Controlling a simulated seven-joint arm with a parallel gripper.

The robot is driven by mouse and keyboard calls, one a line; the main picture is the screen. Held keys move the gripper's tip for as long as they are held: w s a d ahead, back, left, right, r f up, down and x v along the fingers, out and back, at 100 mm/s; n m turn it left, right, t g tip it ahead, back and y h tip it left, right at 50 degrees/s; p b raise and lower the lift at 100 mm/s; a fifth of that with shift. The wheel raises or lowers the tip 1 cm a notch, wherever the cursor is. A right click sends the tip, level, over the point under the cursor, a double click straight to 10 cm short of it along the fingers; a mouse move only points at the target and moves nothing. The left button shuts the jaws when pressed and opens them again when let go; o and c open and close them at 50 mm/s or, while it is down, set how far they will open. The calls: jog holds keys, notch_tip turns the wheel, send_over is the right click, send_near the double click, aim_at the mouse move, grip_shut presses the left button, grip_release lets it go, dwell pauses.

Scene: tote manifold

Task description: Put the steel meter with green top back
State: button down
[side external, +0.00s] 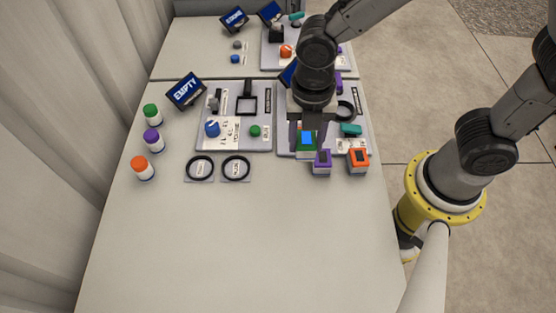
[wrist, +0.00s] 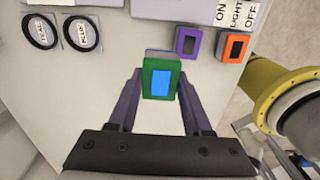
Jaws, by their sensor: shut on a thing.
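The steel meter with the green top (wrist: 161,80) has a blue screen and shows in the middle of the wrist view. It also shows in the side external view (side external: 306,142), in front of the right panel. My gripper (wrist: 162,98) is shut on it, with one dark finger on each side. In the side view my gripper (side external: 308,136) points down over the table and partly hides the meter. Most of the steel body is hidden under the green top, and I cannot tell its height above the table.
A purple-topped meter (side external: 322,162) and an orange-topped meter (side external: 358,162) stand close by. Two black-rimmed round pads (side external: 200,168) (side external: 236,168) lie left. The left panel (side external: 235,145), an EMPTY sign (side external: 186,91) and capped jars (side external: 152,138) are farther left. The table's front is clear.

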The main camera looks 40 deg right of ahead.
jog(key=w+a+f, duration=0.1)
jog(key=f, duration=0.1)
jog(key=w+a+f, duration=0.1)
jog(key=w+f, duration=0.1)
jog(key=w+a+f, duration=0.1)
jog(key=f, duration=0.1)
jog(key=shift+w+f, duration=0.2)
jog(key=shift+w, duration=0.15)
jog(key=shift+f, duration=1.45)
jog(key=shift+f, duration=0.1)
jog(key=shift+c, duration=1.7)
grip_release()
